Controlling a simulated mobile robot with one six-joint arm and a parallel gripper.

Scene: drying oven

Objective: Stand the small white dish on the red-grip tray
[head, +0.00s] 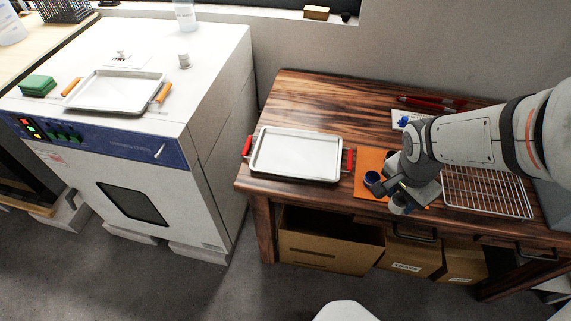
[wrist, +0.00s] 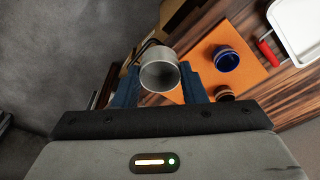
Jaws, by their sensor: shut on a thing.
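In the head view my gripper (head: 403,196) is over the front edge of the wooden table, and the dish is hard to make out there. The red-grip tray (head: 297,155) lies flat and empty on the table, left of my gripper. A corner of it, with one red grip, shows in the wrist view (wrist: 296,28).
An orange mat (wrist: 240,53) between tray and gripper bears a blue dish (wrist: 226,58) and a brown dish (wrist: 224,93). A wire rack (head: 487,190) lies at the right. Another tray (head: 112,91), with orange grips, is on the oven (head: 205,60).

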